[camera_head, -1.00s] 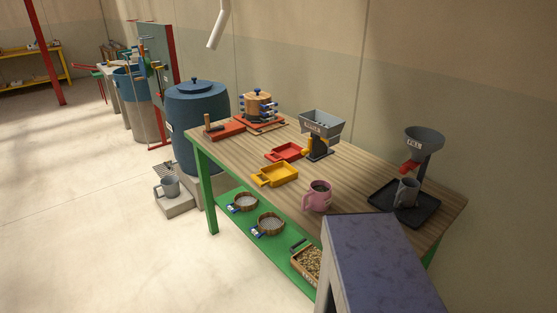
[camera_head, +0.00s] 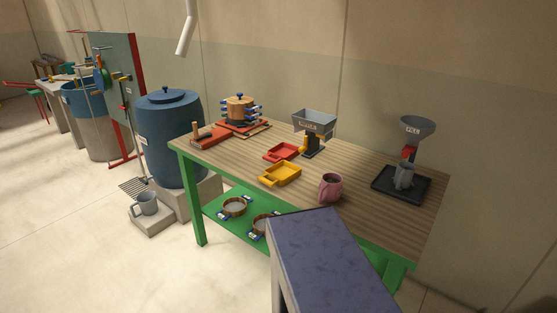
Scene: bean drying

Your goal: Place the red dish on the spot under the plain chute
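A red dish (camera_head: 283,152) with a short handle lies on the wooden table (camera_head: 350,160), left of a grey hopper (camera_head: 315,122) with a yellow spout. A second funnel-shaped grey hopper (camera_head: 417,130) with a red spout stands at the right end of the table. A grey mug (camera_head: 404,176) stands below that spout on a black tray (camera_head: 386,185). The hopper labels are too small to read surely, so I cannot tell which chute is the plain one. No marked spot is clearly visible. My gripper is not in view.
A yellow dish (camera_head: 280,174) and a pink mug (camera_head: 330,187) stand near the table's front edge. A blue-topped block (camera_head: 330,265) covers the near side. A blue barrel (camera_head: 168,140) stands left of the table. Open floor (camera_head: 70,220) lies left.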

